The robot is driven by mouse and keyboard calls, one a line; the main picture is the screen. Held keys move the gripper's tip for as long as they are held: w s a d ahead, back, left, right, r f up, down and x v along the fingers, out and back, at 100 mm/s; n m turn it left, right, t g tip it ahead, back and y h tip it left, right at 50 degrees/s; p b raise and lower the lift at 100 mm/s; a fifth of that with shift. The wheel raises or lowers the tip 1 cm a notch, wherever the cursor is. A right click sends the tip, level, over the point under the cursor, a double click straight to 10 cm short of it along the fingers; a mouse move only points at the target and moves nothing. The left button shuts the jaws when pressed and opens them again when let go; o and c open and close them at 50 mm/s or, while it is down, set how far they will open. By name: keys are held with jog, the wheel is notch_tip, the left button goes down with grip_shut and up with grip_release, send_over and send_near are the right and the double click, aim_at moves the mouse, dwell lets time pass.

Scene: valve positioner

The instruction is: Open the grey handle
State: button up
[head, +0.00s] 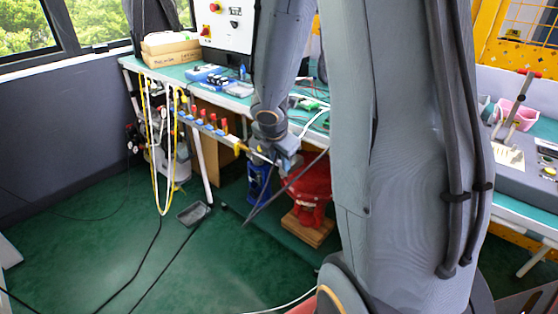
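My gripper (287,164) is at the end of my grey arm, at the front edge of the green-topped bench (140,65), near the right end of a pipe with a row of valves. It is small and dark here, and I cannot tell whether its fingers are open or shut. The valves have several red handles (223,125) and blue bodies. I cannot make out a grey handle; my arm may hide it. I cannot tell whether my gripper touches anything.
Yellow and white hoses (154,165) hang at the bench's left. A grey tray (194,213) lies on the green floor. Under the bench are a blue device (259,183) and a red machine (308,192) on wood. Cables cross the otherwise clear floor at left.

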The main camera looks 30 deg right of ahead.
jog(key=c, duration=0.4)
jog(key=b, duration=0.3)
jog(key=shift+d+f+t, duration=0.1)
jog(key=shift+f+t, duration=0.05)
jog(key=shift+t, duration=0.15)
jog(key=t+b, duration=0.1)
jog(key=b, duration=0.3)
jog(key=t+b, duration=0.1)
jog(key=b, duration=0.2)
jog(key=shift+s+d+f+m+y+b, duration=0.1)
jog(key=shift+s+f+m+y+b, duration=0.05)
jog(key=shift+s+m+y+b, duration=0.2)
jog(key=t+b, duration=0.1)
jog(key=b, duration=0.1)
jog(key=shift+s+y+b, duration=0.1)
jog(key=shift+y+b, duration=0.15)
jog(key=shift+b, duration=0.1)
jog(key=shift+t+b, duration=0.3)
jog(key=shift+s, duration=0.1)
jog(key=o, duration=1)
